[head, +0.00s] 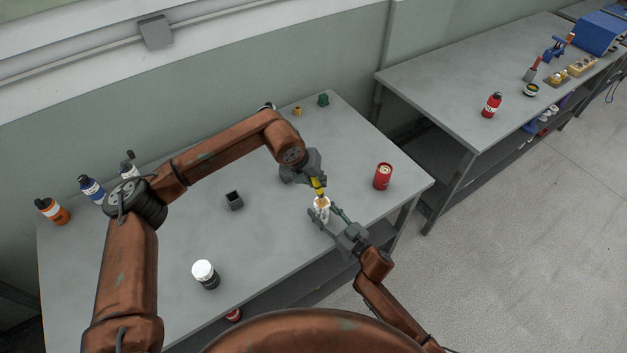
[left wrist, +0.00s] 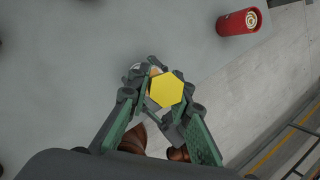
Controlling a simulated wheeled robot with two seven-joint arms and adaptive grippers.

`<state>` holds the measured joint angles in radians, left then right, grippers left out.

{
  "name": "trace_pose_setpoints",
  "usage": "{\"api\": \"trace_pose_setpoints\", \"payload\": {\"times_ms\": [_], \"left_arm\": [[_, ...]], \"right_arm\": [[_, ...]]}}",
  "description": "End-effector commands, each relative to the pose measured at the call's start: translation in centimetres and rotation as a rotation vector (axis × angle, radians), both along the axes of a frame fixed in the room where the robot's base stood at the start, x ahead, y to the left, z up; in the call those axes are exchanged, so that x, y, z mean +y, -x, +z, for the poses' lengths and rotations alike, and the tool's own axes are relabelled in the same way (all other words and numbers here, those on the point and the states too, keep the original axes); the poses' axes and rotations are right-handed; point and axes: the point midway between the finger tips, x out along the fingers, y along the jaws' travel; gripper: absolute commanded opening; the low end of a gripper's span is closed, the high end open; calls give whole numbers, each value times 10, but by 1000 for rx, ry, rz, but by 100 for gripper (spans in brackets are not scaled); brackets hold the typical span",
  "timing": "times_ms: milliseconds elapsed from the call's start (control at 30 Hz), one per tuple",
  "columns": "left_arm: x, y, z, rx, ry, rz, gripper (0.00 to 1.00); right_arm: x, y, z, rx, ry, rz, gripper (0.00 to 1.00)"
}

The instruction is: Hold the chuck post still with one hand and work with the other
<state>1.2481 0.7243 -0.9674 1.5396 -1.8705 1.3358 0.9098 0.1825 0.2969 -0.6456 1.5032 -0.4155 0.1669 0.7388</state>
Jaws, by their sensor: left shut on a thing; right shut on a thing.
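A white upright piece (head: 321,212) with an orange part near its top stands near the front right edge of the workbench; I take it for the chuck post. My right gripper (head: 326,212) is shut on it, one finger on either side. My left gripper (head: 317,184) is above it, shut on a yellow hexagonal piece (head: 319,187). In the left wrist view the yellow piece (left wrist: 167,90) lies between the green fingers and covers most of the post. I cannot tell whether the yellow piece touches the post.
A red can (head: 383,178) stands to the right on the workbench (head: 270,235). A dark square holder (head: 234,201) and a white-lidded jar (head: 206,275) stand to the left. Several bottles line the far left.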

Motion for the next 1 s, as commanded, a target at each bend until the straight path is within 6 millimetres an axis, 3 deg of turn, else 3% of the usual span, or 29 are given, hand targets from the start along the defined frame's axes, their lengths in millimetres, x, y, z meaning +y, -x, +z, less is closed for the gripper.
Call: {"api": "trace_pose_setpoints", "payload": {"times_ms": [267,1000], "left_arm": [[0,0,3,0,0,0,0],[0,0,69,-1,0,0,0]], "right_arm": [[0,0,0,-1,-1,1,13],[0,0,0,0,0,0,13]]}}
